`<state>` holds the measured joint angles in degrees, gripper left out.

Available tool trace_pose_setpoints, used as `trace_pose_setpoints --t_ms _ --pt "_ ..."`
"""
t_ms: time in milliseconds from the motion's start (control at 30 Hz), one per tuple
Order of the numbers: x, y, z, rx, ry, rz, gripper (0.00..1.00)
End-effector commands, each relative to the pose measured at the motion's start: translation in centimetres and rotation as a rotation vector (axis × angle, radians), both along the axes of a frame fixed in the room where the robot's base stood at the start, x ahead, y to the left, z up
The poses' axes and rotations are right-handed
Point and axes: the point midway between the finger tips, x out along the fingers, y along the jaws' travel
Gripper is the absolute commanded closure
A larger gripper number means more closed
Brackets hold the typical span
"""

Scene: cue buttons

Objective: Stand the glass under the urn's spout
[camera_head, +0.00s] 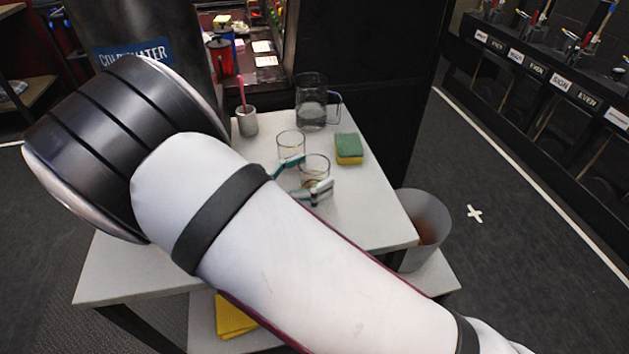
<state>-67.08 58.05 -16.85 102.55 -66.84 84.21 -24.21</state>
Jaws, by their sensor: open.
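Two clear glasses stand close together on the light table: a farther glass (291,143) and a nearer glass (315,165). My gripper (312,173) shows past the edge of my arm as two teal-and-grey fingers, spread apart. One finger overlaps the base of the farther glass and the other overlaps the base of the nearer one. I cannot tell whether either touches, or how deep the nearer glass sits between them. The urn is a large dark cylinder with a blue "COLD WATER" label (133,53) at upper left. Its spout is not visible; my arm covers its lower part.
On the table (371,215) are a jug (311,103), a green-yellow sponge (348,149) and a grey cup (247,122) with a pink stick. A bin (425,228) stands at the right edge. A yellow cloth (235,316) lies lower down. The table's right front is clear.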

Motion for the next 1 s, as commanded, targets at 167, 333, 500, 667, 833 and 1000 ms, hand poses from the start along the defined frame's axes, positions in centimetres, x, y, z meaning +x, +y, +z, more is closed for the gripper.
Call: trace_pose_setpoints --t_ms 167,333,500,667,833,1000 --pt "0.80 -1.03 0.02 0.001 -0.001 -0.001 0.24" --pt "0.77 -0.98 0.01 0.001 -0.001 -0.001 0.28" --pt "0.77 -0.96 0.01 0.001 -0.001 -0.001 0.67" --pt "0.77 -0.96 0.04 0.001 -0.001 -0.001 0.87" --pt "0.76 -0.95 0.05 0.001 -0.001 -0.001 0.87" --pt "0.76 -0.94 0.55 0.001 -0.001 -0.001 0.87"
